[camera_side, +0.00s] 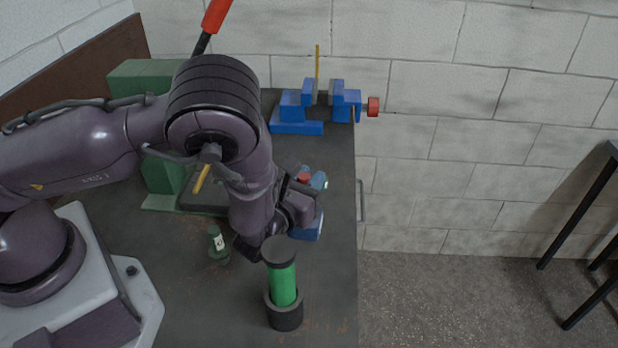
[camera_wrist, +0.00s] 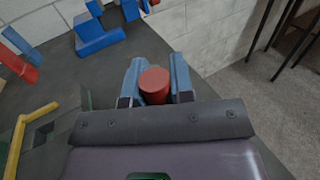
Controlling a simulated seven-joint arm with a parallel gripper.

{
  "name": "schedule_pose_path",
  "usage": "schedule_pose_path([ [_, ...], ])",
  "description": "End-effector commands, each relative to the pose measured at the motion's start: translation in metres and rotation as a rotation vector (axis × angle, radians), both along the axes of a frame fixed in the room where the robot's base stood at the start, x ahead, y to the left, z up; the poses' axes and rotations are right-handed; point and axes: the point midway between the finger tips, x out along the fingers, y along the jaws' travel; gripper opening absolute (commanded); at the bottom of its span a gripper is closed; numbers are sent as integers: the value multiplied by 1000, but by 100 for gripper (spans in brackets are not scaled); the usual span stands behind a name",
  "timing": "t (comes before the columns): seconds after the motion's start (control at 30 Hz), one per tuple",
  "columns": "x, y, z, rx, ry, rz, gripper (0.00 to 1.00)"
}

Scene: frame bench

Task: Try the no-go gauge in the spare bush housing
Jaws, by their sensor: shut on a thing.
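My gripper (camera_wrist: 156,72) is shut on a red cylinder, which I take to be the no-go gauge (camera_wrist: 154,86). Its round red end shows between the two light blue fingers in the wrist view. In the side view my gripper (camera_side: 311,181) is above the bench's right part, and a bit of the red gauge (camera_side: 303,178) shows there. The gauge's lower part is hidden. A green cylinder (camera_side: 284,285) with a dark cap stands in a dark round holder (camera_side: 286,318) at the front. I cannot tell which thing is the spare bush housing.
A blue vise (camera_side: 296,127) with a red knob stands at the back. A green press-like machine (camera_side: 160,172) is behind my arm. A small labelled bottle (camera_side: 217,243) stands left of the green cylinder. A blue piece (camera_side: 309,229) shows beneath my gripper. The bench's right edge is close.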

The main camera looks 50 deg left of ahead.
Motion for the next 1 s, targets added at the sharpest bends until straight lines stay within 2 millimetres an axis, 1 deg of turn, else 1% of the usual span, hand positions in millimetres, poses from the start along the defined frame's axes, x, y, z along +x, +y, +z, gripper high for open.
schedule_pose_path([
  [0.37, 0, 0, 0, 0, -1, 0, 0],
  [1.0, 0, 0, -7, 0, -1, 0, 0],
])
